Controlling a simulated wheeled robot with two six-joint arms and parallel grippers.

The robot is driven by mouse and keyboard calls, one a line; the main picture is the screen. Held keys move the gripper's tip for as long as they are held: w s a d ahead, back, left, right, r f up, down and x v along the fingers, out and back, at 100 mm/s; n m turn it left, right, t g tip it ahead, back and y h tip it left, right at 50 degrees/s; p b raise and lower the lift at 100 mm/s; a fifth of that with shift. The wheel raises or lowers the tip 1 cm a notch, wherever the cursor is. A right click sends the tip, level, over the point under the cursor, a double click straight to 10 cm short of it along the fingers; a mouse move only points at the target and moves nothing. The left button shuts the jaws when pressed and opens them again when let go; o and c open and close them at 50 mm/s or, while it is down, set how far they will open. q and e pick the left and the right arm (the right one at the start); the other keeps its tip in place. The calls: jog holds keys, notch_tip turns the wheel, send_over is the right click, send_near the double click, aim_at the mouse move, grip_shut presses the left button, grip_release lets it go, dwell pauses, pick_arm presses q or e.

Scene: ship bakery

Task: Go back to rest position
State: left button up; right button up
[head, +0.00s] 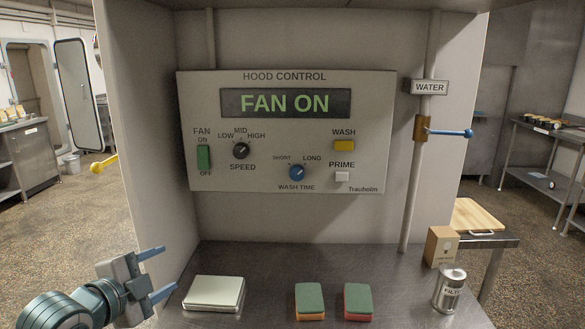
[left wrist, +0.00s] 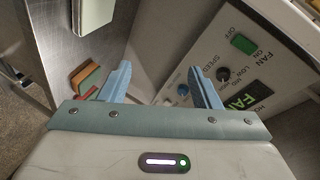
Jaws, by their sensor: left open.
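My left gripper (head: 158,271) is at the lower left of the head view, left of the hood control panel (head: 286,180). Its two blue fingers are apart with nothing between them. In the left wrist view the open fingers (left wrist: 162,85) also show empty, with the panel (left wrist: 207,60) beyond them on the right. The panel display (head: 286,103) reads FAN ON in green letters. The green fan switch (head: 204,157) is beside the ON and OFF labels. My right gripper is not in view.
A steel counter (head: 270,275) below the panel holds a pale flat box (head: 214,293), two sponges (head: 310,301) (head: 358,301), a metal can (head: 449,289) and a cardboard box (head: 440,246). A water pipe with a blue-handled valve (head: 450,132) runs at the right.

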pick_arm(q)
jog(key=s+f+n+g+y, duration=0.15)
jog(key=s+f+n, duration=0.25)
jog(key=f, duration=0.5)
jog(key=s+f+n+g+y, duration=0.1)
jog(key=s+f+n+g, duration=0.3)
jog(key=f, duration=0.6)
jog(key=s+a+f+n+g+y, duration=0.15)
jog(key=s+f+n, duration=0.25)
jog(key=s+f, duration=0.45)
jog(key=s+a+f+n+g+y, duration=0.1)
jog(key=s+f+n+g, duration=0.3)
jog(key=s, duration=0.7)
notch_tip(320, 180, down, 31)
jog(key=a, duration=0.2)
jog(key=s+a+f+g, duration=0.1)
jog(key=s+f, duration=1.7)
jog(key=f, duration=0.1)
jog(key=shift+a+n+g, duration=0.3)
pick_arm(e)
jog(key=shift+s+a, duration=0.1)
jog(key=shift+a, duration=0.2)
